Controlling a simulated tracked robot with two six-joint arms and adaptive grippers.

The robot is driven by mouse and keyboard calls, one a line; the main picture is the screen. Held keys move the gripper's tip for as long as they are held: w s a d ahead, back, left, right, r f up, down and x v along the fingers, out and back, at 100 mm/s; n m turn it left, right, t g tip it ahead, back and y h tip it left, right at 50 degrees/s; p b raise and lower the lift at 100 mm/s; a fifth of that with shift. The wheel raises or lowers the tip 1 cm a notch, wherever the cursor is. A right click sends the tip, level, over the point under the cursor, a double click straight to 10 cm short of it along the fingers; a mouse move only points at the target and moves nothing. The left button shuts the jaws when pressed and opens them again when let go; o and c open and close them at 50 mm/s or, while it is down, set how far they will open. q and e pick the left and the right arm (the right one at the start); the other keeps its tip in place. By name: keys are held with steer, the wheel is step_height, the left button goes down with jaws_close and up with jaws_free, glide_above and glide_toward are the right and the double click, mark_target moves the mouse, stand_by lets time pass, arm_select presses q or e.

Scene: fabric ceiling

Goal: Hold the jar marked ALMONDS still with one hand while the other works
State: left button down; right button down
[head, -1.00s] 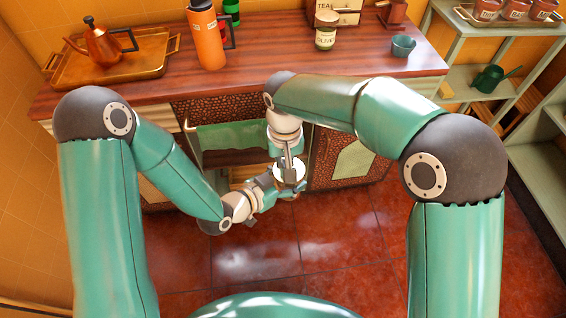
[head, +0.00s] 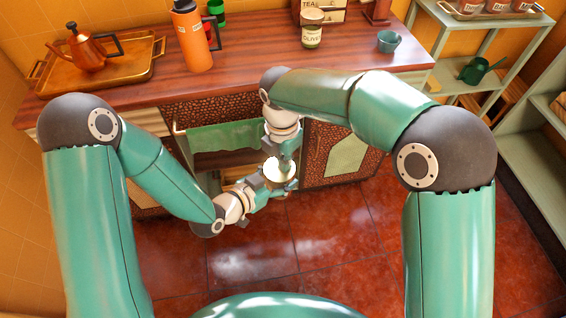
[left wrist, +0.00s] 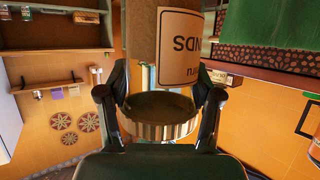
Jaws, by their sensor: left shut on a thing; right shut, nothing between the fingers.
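The almonds jar (left wrist: 180,40) shows in the left wrist view, its label upside down with only the end of the word readable. A ribbed round rim (left wrist: 165,130) shows between the fingers; I cannot tell whether it is seated on the jar. My left gripper (left wrist: 160,95) is shut on the jar, a finger at each side. In the head view the jar (head: 277,168) is a small pale round shape, partly covered. My left gripper (head: 267,187) comes to it from the left. My right gripper (head: 289,170) points down at the jar, shut and empty; its exact contact is hidden.
The wooden counter (head: 260,72) lies behind both arms. On it stand a copper kettle (head: 88,50) on a tray (head: 128,75), an orange flask (head: 191,42), an olives jar (head: 312,32) and a teal cup (head: 389,41). A green cloth (head: 225,137) hangs below. Red floor (head: 340,235) is clear.

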steer(key=n, duration=0.4)
steer(key=w+n, duration=0.1)
steer(key=n, duration=0.1)
steer(key=shift+f+n, duration=0.2)
steer(key=shift+n, duration=0.1)
steer(key=n, duration=0.4)
steer(key=shift+w+a+n, duration=0.1)
steer(key=shift+a+n, duration=0.2)
steer(key=c, duration=1.3)
jaws_free()
steer(key=shift+a+r, duration=0.1)
steer(key=shift+r, duration=0.15)
